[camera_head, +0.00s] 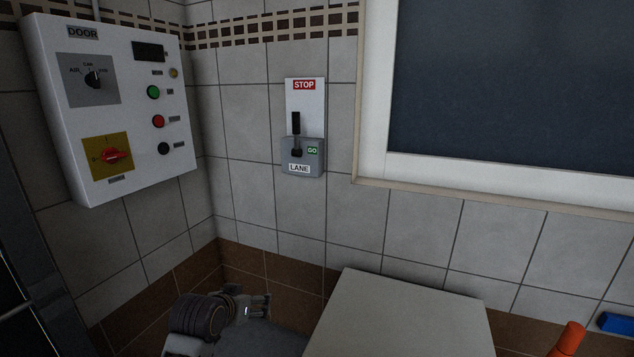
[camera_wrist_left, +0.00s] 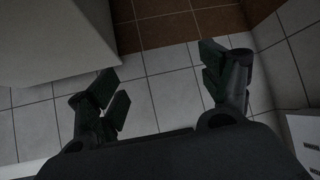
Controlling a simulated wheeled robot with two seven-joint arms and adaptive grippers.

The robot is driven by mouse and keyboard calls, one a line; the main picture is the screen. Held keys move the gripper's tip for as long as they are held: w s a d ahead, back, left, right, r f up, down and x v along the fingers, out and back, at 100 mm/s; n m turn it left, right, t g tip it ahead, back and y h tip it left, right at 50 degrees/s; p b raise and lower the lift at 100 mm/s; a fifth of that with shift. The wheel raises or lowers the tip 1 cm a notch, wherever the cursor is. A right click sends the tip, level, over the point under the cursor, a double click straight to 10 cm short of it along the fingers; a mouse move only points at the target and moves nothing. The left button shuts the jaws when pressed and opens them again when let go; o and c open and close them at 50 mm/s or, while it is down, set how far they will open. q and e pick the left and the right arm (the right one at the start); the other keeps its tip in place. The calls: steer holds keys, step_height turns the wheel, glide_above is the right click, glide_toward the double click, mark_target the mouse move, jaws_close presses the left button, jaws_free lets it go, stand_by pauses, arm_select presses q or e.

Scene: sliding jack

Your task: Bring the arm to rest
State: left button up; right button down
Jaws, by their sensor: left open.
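My left gripper (camera_head: 257,305) is low in the head view, in front of the brown tile band near the wall corner. It is open and empty. In the left wrist view the two fingers of the left gripper (camera_wrist_left: 165,85) stand wide apart, with only tiled surface between them. The LANE switch box (camera_head: 302,158) is on the wall above and to the right of the gripper, well apart from it. The red STOP label is at the top. My right gripper is not in view.
A white DOOR control panel (camera_head: 110,105) hangs on the left wall. A pale box-like top (camera_head: 400,315) stands right of the gripper. A framed dark window (camera_head: 490,85) is at upper right. An orange object (camera_head: 568,340) and a blue one (camera_head: 616,323) are at lower right.

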arm_select(q)
steer(key=s+f+g, duration=0.7)
steer(key=s+f, duration=2.1)
steer(key=f, duration=0.1)
steer(key=shift+s+m+g+y+p, duration=0.25)
steer(key=shift+m+g+y+p, duration=0.05)
steer(key=shift+p, duration=0.15)
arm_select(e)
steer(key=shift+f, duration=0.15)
